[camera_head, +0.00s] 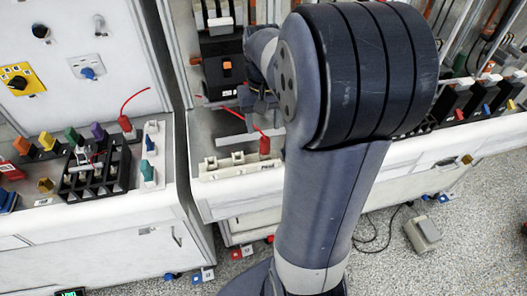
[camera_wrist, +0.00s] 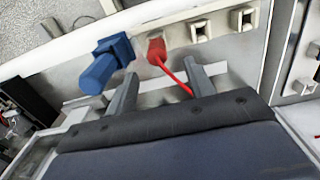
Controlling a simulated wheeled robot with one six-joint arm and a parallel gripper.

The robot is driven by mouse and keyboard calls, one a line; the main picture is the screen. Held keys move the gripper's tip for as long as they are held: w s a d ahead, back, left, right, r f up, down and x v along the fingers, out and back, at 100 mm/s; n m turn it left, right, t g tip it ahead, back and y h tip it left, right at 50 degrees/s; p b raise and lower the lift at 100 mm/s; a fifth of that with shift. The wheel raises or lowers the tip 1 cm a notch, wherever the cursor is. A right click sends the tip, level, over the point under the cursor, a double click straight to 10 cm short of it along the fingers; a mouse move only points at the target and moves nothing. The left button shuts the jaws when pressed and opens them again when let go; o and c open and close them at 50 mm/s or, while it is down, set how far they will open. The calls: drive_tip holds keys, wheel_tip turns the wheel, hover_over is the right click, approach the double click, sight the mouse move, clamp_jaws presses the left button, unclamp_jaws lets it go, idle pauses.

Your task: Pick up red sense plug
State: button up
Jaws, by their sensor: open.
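In the wrist view a red plug (camera_wrist: 156,51) with a red wire stands in a pale socket strip, just beyond and between my fingertips. My gripper (camera_wrist: 162,74) is open, with one finger on either side of the wire's line and nothing held. In the head view a red plug (camera_head: 264,146) stands at the right end of the visible strip, and my gripper (camera_head: 262,103) is above and behind it, partly hidden by my arm. Another red plug (camera_head: 125,123) with a wire stands on the left bench. I cannot tell from labels which is the sense plug.
A blue plug-like piece (camera_wrist: 106,65) stands close beside my left finger in the wrist view. Empty sockets (camera_wrist: 222,24) lie right of the red plug. A black rack (camera_head: 95,172) and coloured plugs crowd the left bench. A gap separates the benches.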

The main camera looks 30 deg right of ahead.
sight(265, 139)
drive_tip(key=shift+s+d+f, duration=0.1)
drive_tip(key=shift+s+f, duration=0.05)
drive_tip(key=shift+f, duration=0.6)
drive_tip(key=shift+f+p, duration=0.6)
drive_tip(key=shift+f, duration=2)
clamp_jaws()
